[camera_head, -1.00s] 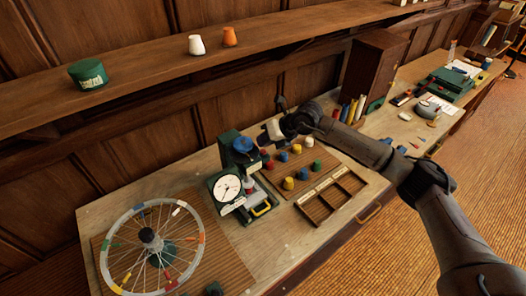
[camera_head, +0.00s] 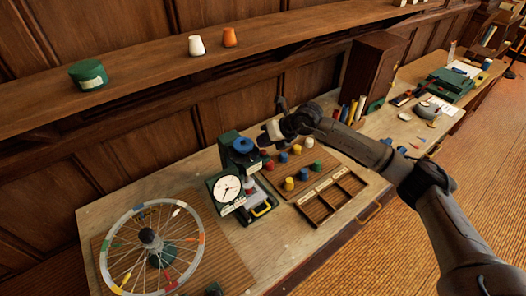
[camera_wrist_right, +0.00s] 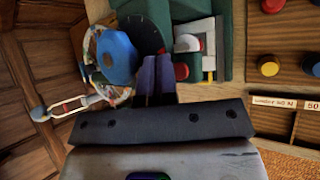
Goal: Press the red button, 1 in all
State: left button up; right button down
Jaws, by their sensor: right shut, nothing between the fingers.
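A green machine (camera_head: 228,153) with a white dial (camera_head: 226,188) and a blue knob (camera_head: 243,145) stands on the bench. In the right wrist view, a small red button (camera_wrist_right: 181,71) shows on the machine, close beside the fingertips; I cannot tell whether they touch it. My right gripper (camera_head: 263,140) is over the back right of the machine, shut and empty; its dark fingers (camera_wrist_right: 156,75) show together in the right wrist view. The blue knob (camera_wrist_right: 117,57) is left of the fingers there. In the head view the button cannot be made out clearly. My left gripper is not in view.
A spoked wheel (camera_head: 150,240) stands left of the machine. Right of it are several coloured pegs (camera_head: 289,184) and a wooden compartment tray (camera_head: 315,212). A shelf (camera_head: 150,88) runs above. Books (camera_head: 353,110) and a wooden cabinet (camera_head: 371,70) stand beyond my right arm.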

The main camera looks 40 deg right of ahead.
jog(key=shift+f, duration=0.15)
dwell(0.6)
jog(key=shift+f, duration=0.3)
dwell(0.5)
